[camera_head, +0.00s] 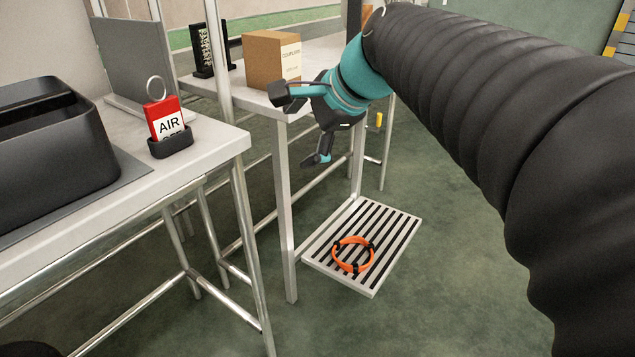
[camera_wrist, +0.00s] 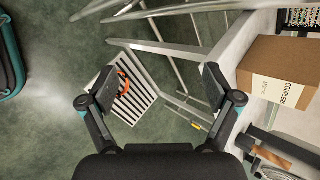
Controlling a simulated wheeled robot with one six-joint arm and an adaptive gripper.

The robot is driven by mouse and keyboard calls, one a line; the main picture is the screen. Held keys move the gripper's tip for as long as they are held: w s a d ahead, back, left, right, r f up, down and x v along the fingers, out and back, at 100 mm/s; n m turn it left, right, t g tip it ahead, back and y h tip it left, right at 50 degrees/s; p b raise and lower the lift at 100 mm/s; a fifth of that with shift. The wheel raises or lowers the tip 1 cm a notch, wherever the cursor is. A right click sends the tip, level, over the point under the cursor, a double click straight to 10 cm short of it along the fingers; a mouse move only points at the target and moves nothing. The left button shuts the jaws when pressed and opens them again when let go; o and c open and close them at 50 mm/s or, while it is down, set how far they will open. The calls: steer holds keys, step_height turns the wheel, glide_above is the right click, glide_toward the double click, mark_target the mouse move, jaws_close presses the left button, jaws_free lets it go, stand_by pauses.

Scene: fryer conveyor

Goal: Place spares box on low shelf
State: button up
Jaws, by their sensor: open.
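The cardboard box (camera_head: 270,60) with a white label stands on the far table. It also shows at the right of the wrist view (camera_wrist: 282,78), where its label reads like "COUPLERS". My gripper (camera_head: 305,128) is open and empty in front of that table's edge, close to the box but apart from it. In the wrist view the two fingers (camera_wrist: 157,90) are spread wide over the floor side. A low slatted shelf (camera_head: 385,262) sits near the floor below the gripper. An orange ring with black parts (camera_head: 338,262) lies on its slats.
A red AIR tag (camera_head: 166,118) stands in a black holder on the near table (camera_head: 222,143), beside a large black bin (camera_head: 60,150). A black rack (camera_head: 208,48) stands left of the box. Metal table legs flank the low shelf. Green floor (camera_head: 450,290) right of it is clear.

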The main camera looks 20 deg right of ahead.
steer(key=s+d+f+n+g+h, duration=0.1)
steer(key=s+f+n+h, duration=0.3)
steer(key=s+f+n, duration=1.1)
steer(key=shift+s+d+f+n+g, duration=0.15)
steer(key=shift+s+f+n+g, duration=0.25)
steer(key=shift+s+f, duration=0.45)
steer(key=shift+w+d+f, duration=0.1)
steer(key=shift+w, duration=0.05)
